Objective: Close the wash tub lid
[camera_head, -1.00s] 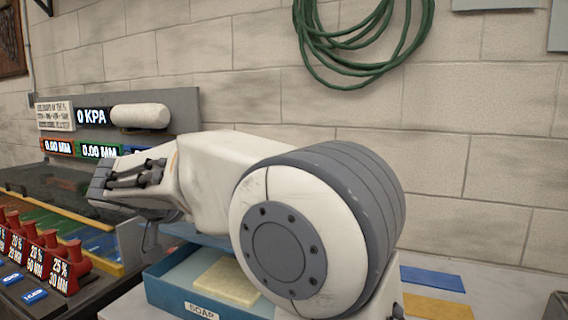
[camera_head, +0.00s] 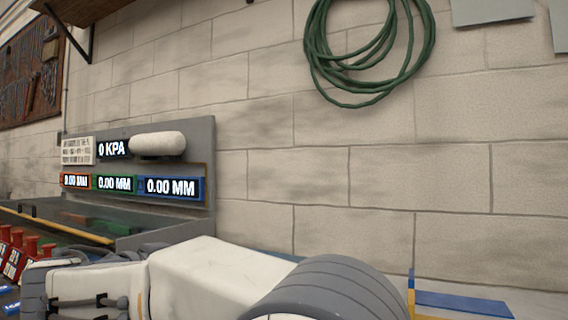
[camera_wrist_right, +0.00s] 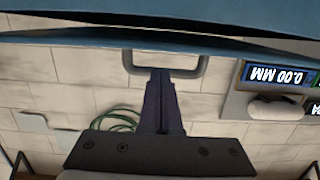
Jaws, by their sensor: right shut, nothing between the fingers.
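In the right wrist view a blue panel that looks like the wash tub lid (camera_wrist_right: 70,37) spans the top, with a dark gap along it. A grey U-shaped handle (camera_wrist_right: 205,62) hangs from its edge. My right gripper (camera_wrist_right: 161,72) is shut and empty, its dark fingertips overlapping the handle's bar; I cannot tell if they touch it. In the head view my right arm crosses the bottom, and its fingers are not visible. The tub itself cannot be made out there. My left gripper is in neither view.
A grey panel with displays (camera_head: 172,188) and a white roll (camera_head: 157,144) stands against the block wall at left. Red knobs (camera_head: 30,244) line the bench at lower left. A green hose (camera_head: 318,50) hangs on the wall. A blue flat piece (camera_head: 465,304) lies at lower right.

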